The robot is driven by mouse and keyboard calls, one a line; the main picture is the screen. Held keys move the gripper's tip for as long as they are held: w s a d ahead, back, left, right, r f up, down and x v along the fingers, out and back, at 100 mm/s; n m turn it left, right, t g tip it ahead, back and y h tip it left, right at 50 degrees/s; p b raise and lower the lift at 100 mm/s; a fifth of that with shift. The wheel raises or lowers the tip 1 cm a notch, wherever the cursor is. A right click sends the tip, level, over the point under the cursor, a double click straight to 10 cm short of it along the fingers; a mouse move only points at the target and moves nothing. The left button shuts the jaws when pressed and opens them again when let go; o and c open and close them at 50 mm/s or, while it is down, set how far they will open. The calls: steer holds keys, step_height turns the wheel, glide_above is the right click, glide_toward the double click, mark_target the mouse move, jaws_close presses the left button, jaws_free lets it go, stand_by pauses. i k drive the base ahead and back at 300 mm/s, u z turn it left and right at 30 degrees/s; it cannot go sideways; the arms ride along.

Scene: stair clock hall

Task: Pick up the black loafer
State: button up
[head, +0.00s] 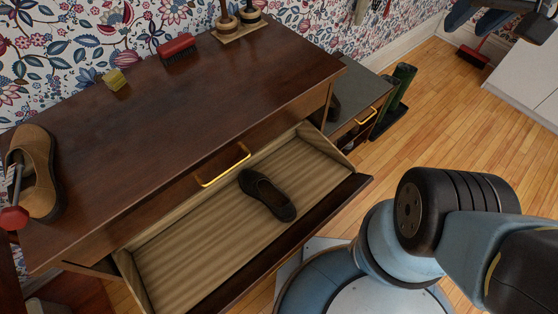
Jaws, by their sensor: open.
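The black loafer (267,194) lies in the pulled-out drawer (190,250) of the dark wooden dresser, right of the drawer's middle. Its opening faces up. One end is near the dresser front and the other points toward the drawer's outer front panel. My gripper (471,22) shows only in part at the top right corner of the head view. Its jaws are apart, with nothing seen between them, and it is far from the loafer.
The dresser top (190,110) holds a brown clog (38,165) at the left, a yellow block (115,80), a red brush (177,47) and a wooden stand (240,30). A smaller cabinet (362,95) and green boots (400,85) stand to the right.

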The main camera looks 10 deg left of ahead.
mark_target(256, 184)
steer(key=z, duration=1.1)
steer(key=k, duration=2.65)
steer(key=u, duration=0.8)
steer(key=i, duration=1)
